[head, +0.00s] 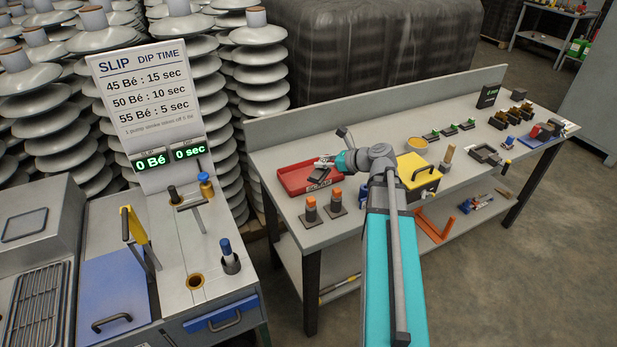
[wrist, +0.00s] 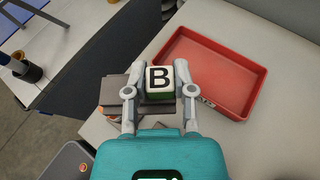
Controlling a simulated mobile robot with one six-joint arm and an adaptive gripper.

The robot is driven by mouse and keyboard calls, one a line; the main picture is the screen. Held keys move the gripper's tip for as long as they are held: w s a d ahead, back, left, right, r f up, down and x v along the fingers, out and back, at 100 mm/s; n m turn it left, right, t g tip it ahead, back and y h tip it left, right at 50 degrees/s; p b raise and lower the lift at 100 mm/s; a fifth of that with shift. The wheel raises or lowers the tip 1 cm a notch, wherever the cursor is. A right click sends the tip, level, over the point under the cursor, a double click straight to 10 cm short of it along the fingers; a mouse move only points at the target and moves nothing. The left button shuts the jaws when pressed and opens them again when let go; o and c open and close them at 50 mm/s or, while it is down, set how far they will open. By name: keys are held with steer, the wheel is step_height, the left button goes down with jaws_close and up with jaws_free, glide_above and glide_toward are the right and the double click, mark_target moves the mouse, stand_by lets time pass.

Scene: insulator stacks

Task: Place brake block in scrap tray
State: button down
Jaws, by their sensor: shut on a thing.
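My gripper (wrist: 160,68) is shut on a small block (wrist: 159,84) with a white face, a black letter B and a green lower edge. I take it as the brake block. In the head view my gripper (head: 324,166) is at the red scrap tray (head: 284,182), around its right side; the block is too small to make out there. In the wrist view the red tray (wrist: 257,95) lies just to the right of the block, with its visible floor empty. The block appears above the bench beside the tray's near left edge; its exact height cannot be told.
Two orange-topped pieces on dark stands (head: 311,210) are in front of the tray. A yellow-lidded box (head: 418,172) stands to the right. Small parts line the back of the bench. A slip station with a sign (head: 150,105) stands to the left, across a gap.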

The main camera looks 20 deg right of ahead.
steer(key=shift+w+a, duration=0.1)
steer(key=shift+w+d, duration=0.15)
steer(key=shift+d, duration=0.25)
steer(key=shift+n+g+y, duration=0.7)
steer(key=shift+n+y, duration=0.2)
steer(key=d, duration=0.4)
steer(key=shift+w+d+f, duration=0.2)
steer(key=shift+w+d, duration=0.05)
steer(key=shift+d, duration=0.05)
steer(key=shift+b, duration=0.3)
steer(key=w+f+b, duration=0.2)
steer(key=w, duration=0.2)
steer(key=w+f+b, duration=0.3)
steer(key=w, duration=0.1)
steer(key=w+a+f+b, duration=0.1)
steer(key=w+f+b, duration=0.1)
steer(key=w+f, duration=0.1)
steer(key=shift+w+b, duration=0.4)
steer(key=shift+w, duration=0.05)
steer(key=shift+w+a+f+b, duration=0.1)
steer(key=shift+w+f+b, duration=0.45)
steer(key=shift+w, duration=0.05)
